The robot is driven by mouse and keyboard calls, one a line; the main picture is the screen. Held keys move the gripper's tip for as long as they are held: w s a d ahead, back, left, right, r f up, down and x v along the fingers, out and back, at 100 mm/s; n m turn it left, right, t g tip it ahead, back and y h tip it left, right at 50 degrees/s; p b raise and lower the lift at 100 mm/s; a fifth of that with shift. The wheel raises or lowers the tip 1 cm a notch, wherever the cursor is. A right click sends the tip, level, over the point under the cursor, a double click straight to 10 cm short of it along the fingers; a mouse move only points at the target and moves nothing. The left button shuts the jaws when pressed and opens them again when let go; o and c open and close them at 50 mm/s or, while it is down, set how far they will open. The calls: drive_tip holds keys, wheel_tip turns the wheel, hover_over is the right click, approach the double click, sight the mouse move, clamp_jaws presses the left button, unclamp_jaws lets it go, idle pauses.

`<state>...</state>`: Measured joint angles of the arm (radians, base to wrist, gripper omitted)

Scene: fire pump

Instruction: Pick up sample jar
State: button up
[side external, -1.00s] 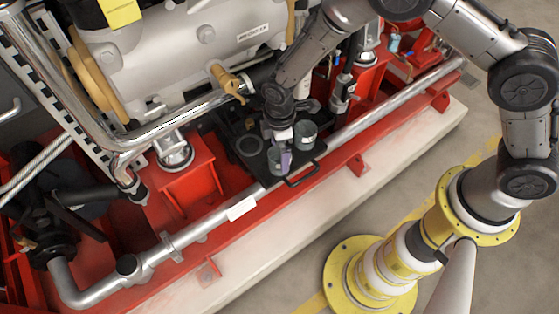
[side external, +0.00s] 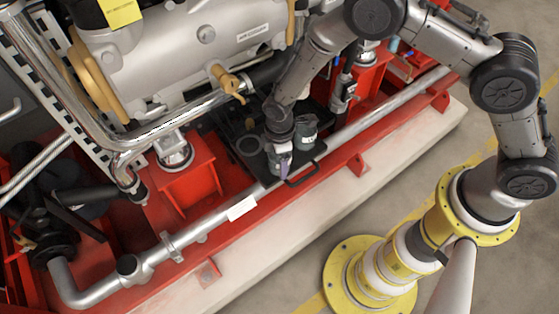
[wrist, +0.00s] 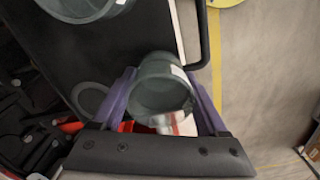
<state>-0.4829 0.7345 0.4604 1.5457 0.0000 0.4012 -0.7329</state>
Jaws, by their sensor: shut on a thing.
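The sample jar, a grey-green open-topped cup (wrist: 160,88) with a pale label patch, sits between the two purple fingers of my gripper (wrist: 159,82) in the wrist view. The fingers press on both sides of it. In the side view my gripper (side external: 284,163) is low over the black tray (side external: 309,158), and the held jar (side external: 274,161) is partly hidden by the finger and wrist. I cannot tell whether the jar's base touches the tray.
A second similar jar (side external: 306,128) stands close behind on the tray, also in the wrist view (wrist: 85,6). An empty round recess (side external: 248,146) is left of the gripper. The tray has a black handle (side external: 301,181). Red frame, silver pipe (side external: 200,224) and engine surround it.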

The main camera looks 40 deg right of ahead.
drive_tip(key=c, duration=0.3)
drive_tip(key=shift+c, duration=0.2)
drive_tip(key=shift+r, duration=0.15)
drive_tip(key=shift+r, duration=0.6)
drive_tip(key=s+d+r, duration=0.7)
drive_tip(key=s+r, duration=0.5)
drive_tip(key=w+d+r+m, duration=0.1)
drive_tip(key=w+d+m, duration=1)
drive_tip(key=d+m, duration=0.2)
drive_tip(key=shift+w+d+m, duration=0.35)
drive_tip(key=shift+m, duration=0.15)
